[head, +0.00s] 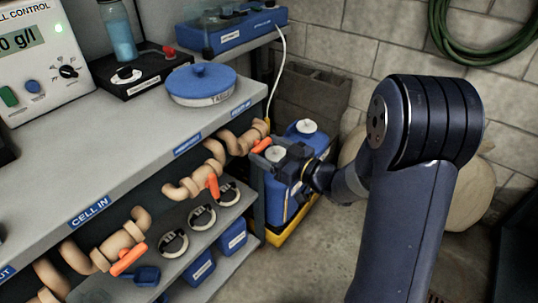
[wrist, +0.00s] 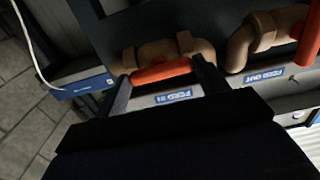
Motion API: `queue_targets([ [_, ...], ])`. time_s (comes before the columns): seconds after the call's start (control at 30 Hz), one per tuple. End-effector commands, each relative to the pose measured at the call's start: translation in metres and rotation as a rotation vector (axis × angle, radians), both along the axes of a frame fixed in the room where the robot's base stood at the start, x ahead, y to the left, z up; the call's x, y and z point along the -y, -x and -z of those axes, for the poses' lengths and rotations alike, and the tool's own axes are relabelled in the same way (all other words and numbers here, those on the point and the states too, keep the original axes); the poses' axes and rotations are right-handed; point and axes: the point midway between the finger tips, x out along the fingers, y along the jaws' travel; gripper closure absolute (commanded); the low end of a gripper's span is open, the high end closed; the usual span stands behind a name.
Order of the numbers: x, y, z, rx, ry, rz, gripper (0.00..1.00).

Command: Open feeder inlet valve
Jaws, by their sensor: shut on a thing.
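The feeder inlet valve has an orange lever handle (wrist: 162,71) on a tan pipe (wrist: 158,52), above a label reading FEED IN upside down in the wrist view. The handle lies roughly along the pipe. My gripper (wrist: 164,84) is shut on this handle, with one finger at each end of it. In the head view the handle (head: 262,146) shows at the far end of the pipe row, and my gripper (head: 283,160) reaches it from the right. The fingertips are partly hidden there.
Another orange handle (head: 213,186) sits on the neighbouring pipe, labelled FEED OUT in the wrist view. A third handle (head: 128,260) is nearer, by the CELL IN label. Blue jugs (head: 306,133) in a yellow tray stand close beside my gripper. Bare floor lies in front.

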Motion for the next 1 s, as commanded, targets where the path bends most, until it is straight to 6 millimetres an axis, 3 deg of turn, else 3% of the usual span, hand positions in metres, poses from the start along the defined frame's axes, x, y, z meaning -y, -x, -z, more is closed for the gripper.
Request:
queue_targets([
  [0.27,0.000,0.000,0.000,0.007,0.008,0.000,0.54],
  [0.3,0.000,0.000,0.000,0.007,0.008,0.000,0.30],
  [0.57,0.000,0.000,0.000,0.006,0.006,0.000,0.09],
  [0.83,0.001,0.001,0.000,0.006,0.006,0.001,0.09],
  [1.0,0.016,0.011,-0.001,0.005,0.006,0.004,0.09],
])
